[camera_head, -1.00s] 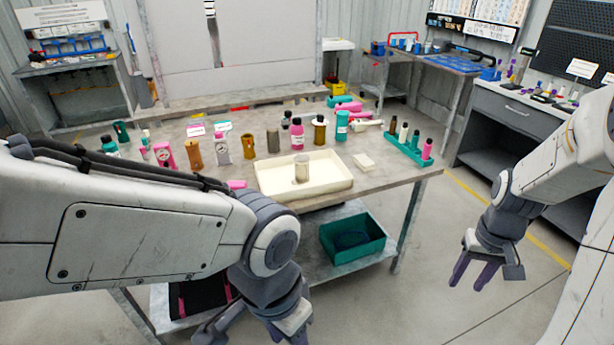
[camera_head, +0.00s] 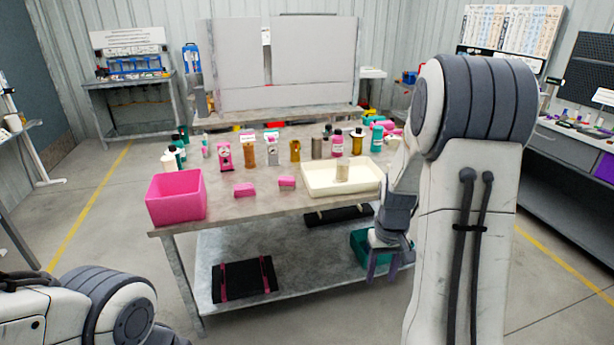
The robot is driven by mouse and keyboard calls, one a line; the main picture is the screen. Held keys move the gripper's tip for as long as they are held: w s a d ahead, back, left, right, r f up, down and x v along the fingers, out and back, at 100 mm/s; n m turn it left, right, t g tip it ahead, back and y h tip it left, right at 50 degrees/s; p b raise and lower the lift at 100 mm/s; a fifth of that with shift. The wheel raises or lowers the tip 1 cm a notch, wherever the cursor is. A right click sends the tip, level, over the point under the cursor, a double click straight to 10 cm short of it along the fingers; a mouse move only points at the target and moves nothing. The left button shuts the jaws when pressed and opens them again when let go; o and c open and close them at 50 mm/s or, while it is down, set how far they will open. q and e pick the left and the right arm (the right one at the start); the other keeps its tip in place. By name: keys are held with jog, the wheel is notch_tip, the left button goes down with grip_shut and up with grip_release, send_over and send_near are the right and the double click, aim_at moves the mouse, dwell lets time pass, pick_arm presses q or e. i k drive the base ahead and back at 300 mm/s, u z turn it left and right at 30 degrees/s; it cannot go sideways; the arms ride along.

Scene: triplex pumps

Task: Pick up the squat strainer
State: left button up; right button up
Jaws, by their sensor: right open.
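A pink bin (camera_head: 176,200) stands at the table's front left, with two pink blocks (camera_head: 245,190) to its right. Bottles and pump parts line the back. A teal bin (camera_head: 361,245) is on the lower shelf. My right arm hides the table's right end.

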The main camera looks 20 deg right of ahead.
aim_at(343, 164)
jog(key=z, duration=0.6)
jog(key=i, duration=0.55)
jog(key=z, duration=0.65)
jog(key=i, duration=1.4)
jog(key=u, duration=1.1)
jog(key=i, duration=0.25)
jog(key=u, duration=0.35)
